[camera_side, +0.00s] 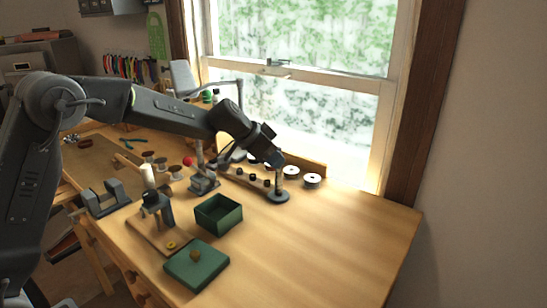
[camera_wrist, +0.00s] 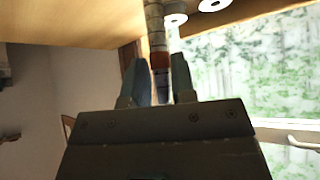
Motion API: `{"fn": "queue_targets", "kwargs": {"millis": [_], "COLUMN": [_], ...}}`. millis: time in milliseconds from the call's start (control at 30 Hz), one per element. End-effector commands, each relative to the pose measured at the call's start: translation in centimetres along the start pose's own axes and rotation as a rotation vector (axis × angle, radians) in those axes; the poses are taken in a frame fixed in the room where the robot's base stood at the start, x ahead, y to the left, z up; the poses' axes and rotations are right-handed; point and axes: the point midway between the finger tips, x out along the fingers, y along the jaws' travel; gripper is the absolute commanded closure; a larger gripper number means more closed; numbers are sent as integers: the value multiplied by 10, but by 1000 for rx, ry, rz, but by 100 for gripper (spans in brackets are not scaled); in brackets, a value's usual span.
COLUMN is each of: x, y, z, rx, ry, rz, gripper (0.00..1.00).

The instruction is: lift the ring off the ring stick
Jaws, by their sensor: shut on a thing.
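The ring stick (camera_side: 279,183) stands upright on a round dark base (camera_side: 278,197) near the back of the bench. My gripper (camera_side: 277,162) is at its upper end, coming down from the upper left. In the wrist view the stick (camera_wrist: 154,25) runs down from the top edge to between my two fingers (camera_wrist: 160,64). A reddish-brown band (camera_wrist: 160,61), which looks like the ring, sits around the stick between the fingertips. The fingers are closed in on it, though their exact contact is hard to see. In the side view the ring is too small to make out.
White-faced spools (camera_side: 312,180) and small dark pieces stand close behind the stick, before a low wooden board (camera_side: 307,167) and the window. A green open box (camera_side: 218,213) and a green block (camera_side: 197,264) stand left and forward. The bench's right front is clear.

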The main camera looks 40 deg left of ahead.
Motion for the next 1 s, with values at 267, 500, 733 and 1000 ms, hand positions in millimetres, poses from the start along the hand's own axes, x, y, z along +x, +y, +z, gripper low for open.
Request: {"fn": "queue_targets", "kwargs": {"millis": [267,500,733,1000], "x": [-4,-15,-18,-19], "y": [0,0,0,0], "z": [-3,-14,-16,-16], "rx": [1,2,1,0], "ry": [2,6,2,1], "rz": [0,-1,-1,0], "gripper": [94,97,97,97]}}
